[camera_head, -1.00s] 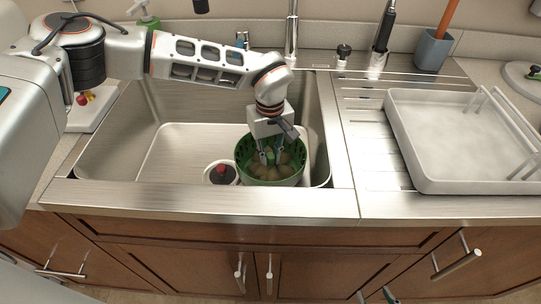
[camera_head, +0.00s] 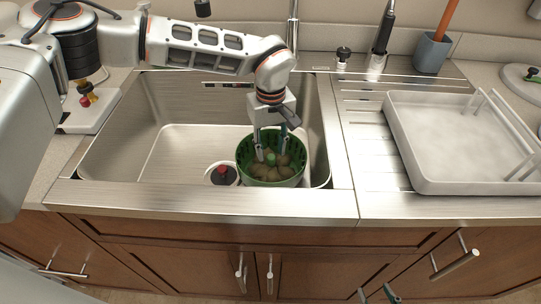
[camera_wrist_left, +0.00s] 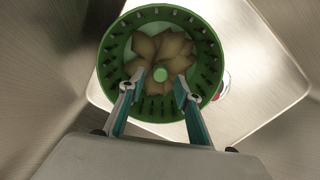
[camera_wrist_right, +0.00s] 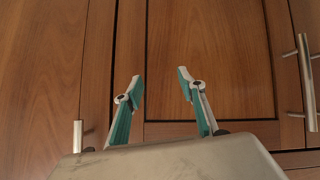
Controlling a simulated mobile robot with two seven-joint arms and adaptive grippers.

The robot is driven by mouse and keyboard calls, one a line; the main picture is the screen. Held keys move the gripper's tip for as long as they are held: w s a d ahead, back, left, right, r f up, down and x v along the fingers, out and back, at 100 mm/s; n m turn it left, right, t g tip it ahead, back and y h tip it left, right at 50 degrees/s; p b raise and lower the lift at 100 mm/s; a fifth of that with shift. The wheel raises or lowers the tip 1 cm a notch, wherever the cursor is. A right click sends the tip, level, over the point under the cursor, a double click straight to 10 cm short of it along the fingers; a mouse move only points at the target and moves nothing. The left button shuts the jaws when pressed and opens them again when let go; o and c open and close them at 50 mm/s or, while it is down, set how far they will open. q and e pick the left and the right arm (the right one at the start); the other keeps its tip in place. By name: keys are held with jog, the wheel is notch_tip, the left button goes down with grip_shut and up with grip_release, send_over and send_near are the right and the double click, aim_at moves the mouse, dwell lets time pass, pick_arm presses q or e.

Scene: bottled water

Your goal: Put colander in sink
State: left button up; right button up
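The green colander (camera_head: 243,168) sits in the right front part of the steel sink (camera_head: 148,160). It has a slotted rim, brown petal-like pieces inside and a small green knob (camera_head: 271,159) in its middle. My left gripper (camera_head: 271,156) is just above the knob, pointing down. In the left wrist view, the colander (camera_wrist_left: 112,60) shows behind the two open fingers (camera_wrist_left: 160,82), with the knob between their tips and no grip on it. My right gripper (camera_wrist_right: 160,82) is open and empty before the wooden cabinet doors; only a bit shows in the head view.
A red-topped drain piece (camera_head: 222,175) lies left of the colander on the sink floor. The faucet (camera_head: 292,35) rises behind the sink. A white tray (camera_head: 440,180) stands on the drainboard at right. Cabinet handles (camera_head: 270,274) stick out below the counter.

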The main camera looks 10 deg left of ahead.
aim_at(271, 156)
pick_arm(q)
notch_tip(271, 156, up, 8)
jog(key=shift+r+p, duration=0.15)
jog(key=shift+p, duration=0.3)
